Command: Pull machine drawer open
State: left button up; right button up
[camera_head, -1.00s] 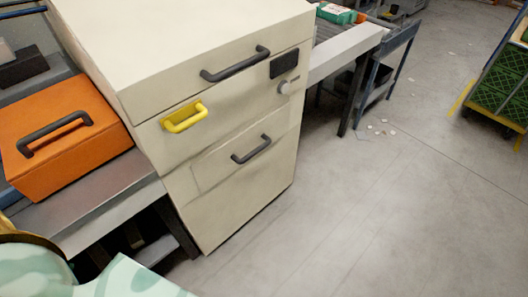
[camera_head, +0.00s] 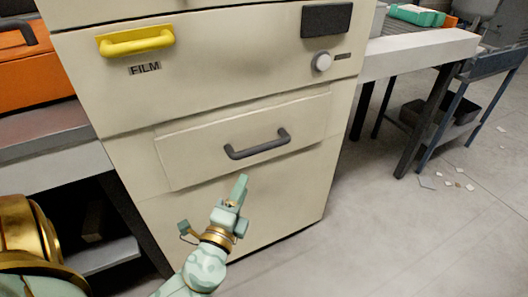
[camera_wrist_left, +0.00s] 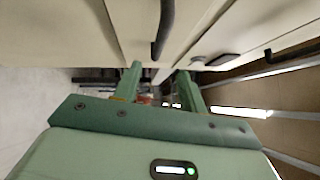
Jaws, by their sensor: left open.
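The cream machine (camera_head: 130,180) fills the middle of the head view. Its drawer front (camera_head: 190,155) carries a dark bar handle (camera_head: 258,146) and looks shut. My left gripper (camera_head: 236,195) is below that handle, in front of the lower panel, with its fingers pointing up. In the left wrist view its two green fingers (camera_wrist_left: 158,78) are apart with nothing between them. A dark bar (camera_wrist_left: 164,26) passes above the fingers there, apart from them; it looks like a handle. My right gripper is not in view.
A yellow handle (camera_head: 136,40) sits above the drawer over a FILM label (camera_head: 145,69), with a round knob (camera_head: 322,61) to the right. An orange case (camera_head: 36,72) stands on the left bench.

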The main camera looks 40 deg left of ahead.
aim_at(259, 151)
pick_arm(q)
jog(key=x, duration=1.3)
jog(key=shift+f+p, duration=0.1)
jog(key=shift+p, duration=0.3)
jog(key=shift+w+a, duration=0.25)
jog(key=shift+w, duration=0.3)
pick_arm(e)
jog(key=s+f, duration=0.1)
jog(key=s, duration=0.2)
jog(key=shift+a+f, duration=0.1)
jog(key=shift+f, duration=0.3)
pick_arm(q)
grip_shut()
